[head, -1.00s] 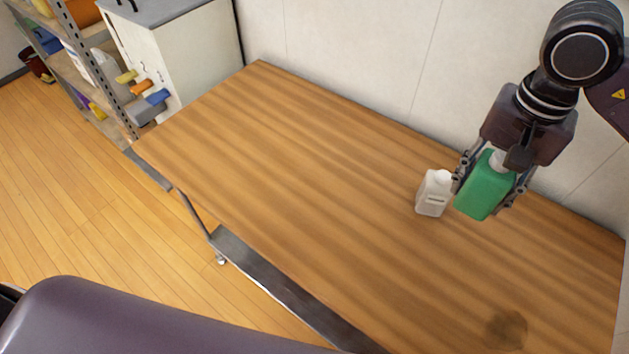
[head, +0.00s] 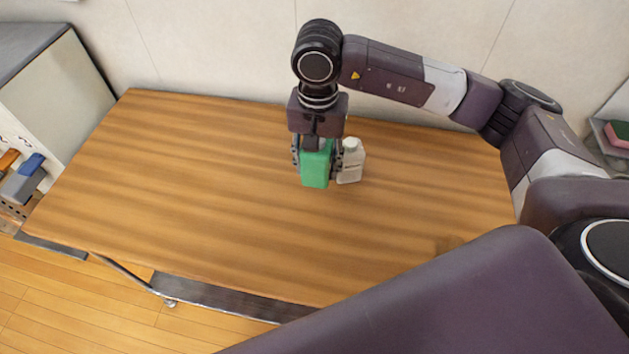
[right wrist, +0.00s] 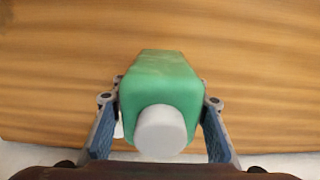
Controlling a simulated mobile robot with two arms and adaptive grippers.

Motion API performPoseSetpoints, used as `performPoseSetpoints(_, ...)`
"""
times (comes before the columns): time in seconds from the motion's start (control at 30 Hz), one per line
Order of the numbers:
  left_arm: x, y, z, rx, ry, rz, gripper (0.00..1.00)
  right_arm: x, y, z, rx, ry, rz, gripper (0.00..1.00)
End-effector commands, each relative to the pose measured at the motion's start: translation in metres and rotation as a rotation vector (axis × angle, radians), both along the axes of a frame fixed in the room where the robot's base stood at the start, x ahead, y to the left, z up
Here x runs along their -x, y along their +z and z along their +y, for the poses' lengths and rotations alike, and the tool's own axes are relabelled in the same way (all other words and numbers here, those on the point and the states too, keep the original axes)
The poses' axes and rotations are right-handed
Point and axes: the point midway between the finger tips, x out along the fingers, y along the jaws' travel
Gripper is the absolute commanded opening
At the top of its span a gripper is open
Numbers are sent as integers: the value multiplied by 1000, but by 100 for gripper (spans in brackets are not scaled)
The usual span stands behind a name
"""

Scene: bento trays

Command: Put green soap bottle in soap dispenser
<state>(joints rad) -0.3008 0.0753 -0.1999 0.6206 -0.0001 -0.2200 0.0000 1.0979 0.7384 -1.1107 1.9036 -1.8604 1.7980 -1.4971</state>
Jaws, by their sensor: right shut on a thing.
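The green soap bottle (head: 315,172) is upright near the table's back edge in the head view. My right gripper (head: 318,160) points down and is shut on it, one finger on each side. I cannot tell whether the bottle touches the table. In the right wrist view the bottle (right wrist: 160,78) fills the space between the fingers, its light grey cap towards the camera. A white bottle (head: 352,163) stands just right of it in the head view, partly behind the right finger. No soap dispenser that I can clearly name shows. My left gripper is not in view.
The wooden table (head: 200,210) is clear apart from the two bottles and a dark stain at its right. A wall runs close behind it. A white cabinet (head: 50,100) stands at the left, a shelf with coloured items (head: 615,135) at the right edge.

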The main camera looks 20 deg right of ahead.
Motion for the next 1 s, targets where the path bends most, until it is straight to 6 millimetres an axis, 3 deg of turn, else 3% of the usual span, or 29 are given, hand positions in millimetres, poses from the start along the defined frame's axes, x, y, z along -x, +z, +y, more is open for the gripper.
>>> performPoseSetpoints(0.1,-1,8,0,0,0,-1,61,1,-22,0,-1,-1,3,8)
performPoseSetpoints(0.37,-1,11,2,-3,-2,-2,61,0,-44,0,-1,-2,1,8)
performPoseSetpoints(0.63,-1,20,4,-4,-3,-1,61,0,-79,0,-1,-1,1,8)
performPoseSetpoints(1.0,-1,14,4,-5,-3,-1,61,-1,-86,0,0,0,-1,8)
